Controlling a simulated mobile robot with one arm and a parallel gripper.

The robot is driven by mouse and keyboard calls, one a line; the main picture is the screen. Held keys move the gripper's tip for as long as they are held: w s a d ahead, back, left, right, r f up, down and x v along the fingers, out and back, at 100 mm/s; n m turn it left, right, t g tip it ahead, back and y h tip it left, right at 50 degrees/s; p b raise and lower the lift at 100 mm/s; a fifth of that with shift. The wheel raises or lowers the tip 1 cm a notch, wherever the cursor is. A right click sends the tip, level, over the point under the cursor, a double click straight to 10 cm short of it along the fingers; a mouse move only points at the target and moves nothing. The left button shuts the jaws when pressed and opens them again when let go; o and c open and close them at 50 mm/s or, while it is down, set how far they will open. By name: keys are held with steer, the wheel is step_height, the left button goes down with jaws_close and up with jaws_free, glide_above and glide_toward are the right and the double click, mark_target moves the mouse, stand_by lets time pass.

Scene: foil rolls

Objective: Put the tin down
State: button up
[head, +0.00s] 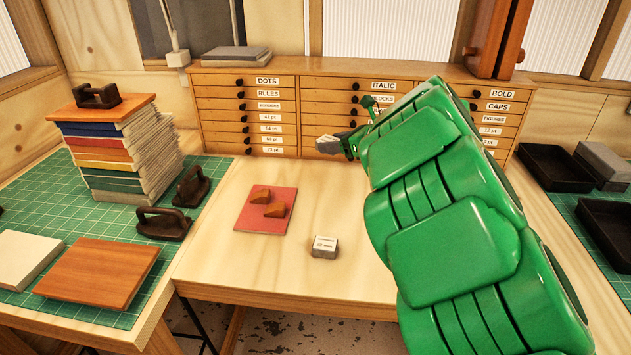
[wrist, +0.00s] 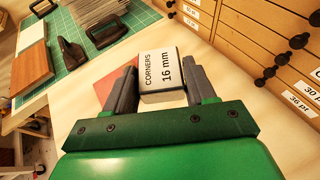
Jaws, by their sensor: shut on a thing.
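My gripper (wrist: 163,82) is shut on a small tin (wrist: 162,70) with a white label reading "CORNERS 16 mm". The tin sits between the two grey fingers, its label facing the wrist camera. In the head view my gripper (head: 338,145) is small and far off, in front of the drawer cabinet and above the back of the wooden table; the held tin is hard to make out there. A second small grey tin (head: 324,247) with a white label stands on the table (head: 210,270), right of a red mat (head: 252,222).
Two brown wedge-shaped pieces (head: 268,204) lie on the red mat. A drawer cabinet (head: 310,90) with labelled drawers stands at the back. A stack of books (head: 125,150) and dark handled tools (head: 163,223) are at left. Black trays (head: 553,168) are at right. Bare table surrounds the second tin.

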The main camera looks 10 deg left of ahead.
steer(key=shift+s+a+n+g+y, duration=0.3)
steer(key=shift+s+a+n+g, duration=0.15)
steer(key=shift+s, duration=0.3)
steer(key=shift+s+a+f+n+g, duration=0.1)
steer(key=shift+s+f+n+g, duration=0.15)
steer(key=shift+g, duration=0.1)
step_height(320, 180, down, 4)
glide_above(320, 182)
steer(key=s, duration=0.2)
steer(key=f, duration=0.7)
steer(key=shift+s+d+f, duration=0.15)
steer(key=shift+d, duration=0.2)
steer(key=shift+w+a+f, duration=0.2)
steer(key=shift+w+f, duration=0.45)
steer(key=shift+f, duration=0.15)
steer(key=shift+w+a+f, duration=0.15)
steer(key=shift+w+f, duration=0.45)
steer(key=shift+f, duration=1.7)
